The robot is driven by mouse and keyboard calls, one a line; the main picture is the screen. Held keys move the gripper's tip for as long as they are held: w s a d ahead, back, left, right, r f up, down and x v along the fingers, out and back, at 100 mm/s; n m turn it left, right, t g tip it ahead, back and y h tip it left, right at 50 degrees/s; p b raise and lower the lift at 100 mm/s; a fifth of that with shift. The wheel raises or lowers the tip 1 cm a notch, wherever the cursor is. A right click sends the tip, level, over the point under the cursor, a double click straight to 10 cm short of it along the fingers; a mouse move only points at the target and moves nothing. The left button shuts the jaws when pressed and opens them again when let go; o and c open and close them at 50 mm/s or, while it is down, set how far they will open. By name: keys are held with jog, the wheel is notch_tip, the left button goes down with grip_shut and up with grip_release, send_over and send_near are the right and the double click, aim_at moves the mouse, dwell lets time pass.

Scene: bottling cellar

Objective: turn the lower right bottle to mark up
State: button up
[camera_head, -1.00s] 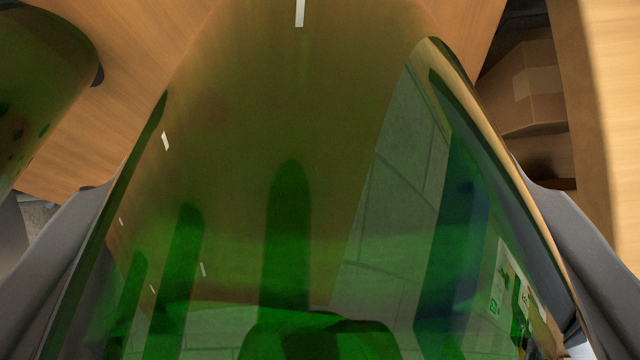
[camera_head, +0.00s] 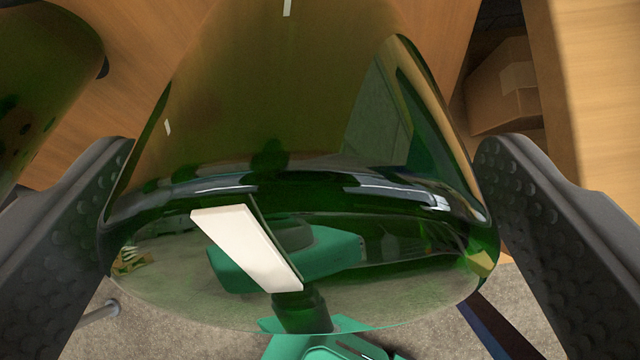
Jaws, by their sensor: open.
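A large green glass bottle (camera_head: 290,110) fills the middle of the view, its rounded base towards the camera. A white bar-shaped mark (camera_head: 246,248) shows on the base, left of its centre. The mark slants from upper left to lower right. My gripper (camera_head: 305,150) is open, with one dark, dimpled jaw on each side of the bottle's base end. The right jaw looks close to the glass; I cannot tell whether either jaw touches it. The bottle's neck is hidden.
Another green bottle (camera_head: 45,85) lies at the upper left, beside the left jaw. Wooden boards (camera_head: 600,100) stand around the bottles. A cardboard box (camera_head: 500,90) sits in a dark recess at the right. Grey floor (camera_head: 200,335) shows below.

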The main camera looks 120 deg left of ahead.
jog(key=p+v, duration=0.1)
jog(key=v, duration=1)
jog(key=shift+p, duration=0.4)
jog(key=shift+d+r, duration=0.15)
jog(key=shift+r, duration=0.05)
jog(key=s+d+r+m+t+h, duration=0.1)
jog(key=s+d+r+t, duration=0.2)
jog(key=r, duration=0.9)
jog(key=s+d+r+m+t+h+p, duration=0.1)
jog(key=s+d+r+m+t+h, duration=0.1)
jog(key=s+d+r, duration=0.5)
jog(key=s+d+r+m+t+h, duration=0.1)
jog(key=s+d+r+t, duration=0.3)
jog(key=r, duration=1.5)
jog(key=shift+s+d+r+m+h+p, duration=0.2)
jog(key=shift+s+d+m+h+p, duration=0.2)
jog(key=shift+s+d, duration=0.45)
jog(key=shift+w+d, duration=0.1)
jog(key=shift+d, duration=0.05)
